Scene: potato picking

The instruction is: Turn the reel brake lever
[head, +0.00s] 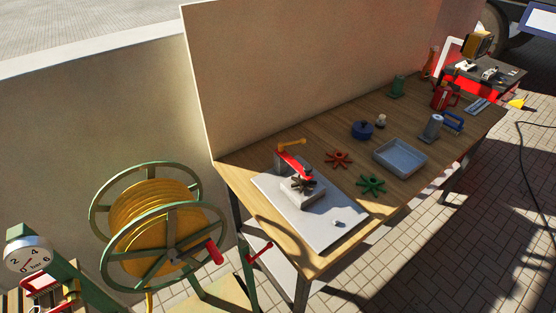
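A hose reel (155,222) with green wheel rims and a wound yellow hose (150,205) stands at the lower left. A red grip (214,251) sticks out from its near wheel. A small red lever (258,252) sits just right of the reel on the green stand, close to the table's left front leg. It looks tilted up to the right; I cannot tell for sure that it is the brake lever. Neither of my grippers is in view.
A wooden table (320,132) holds a white board with a red-levered valve (298,172), handwheels and a grey tray (400,158). A dial gauge (28,256) on a green post stands at the far lower left. Paved floor at right is mostly clear.

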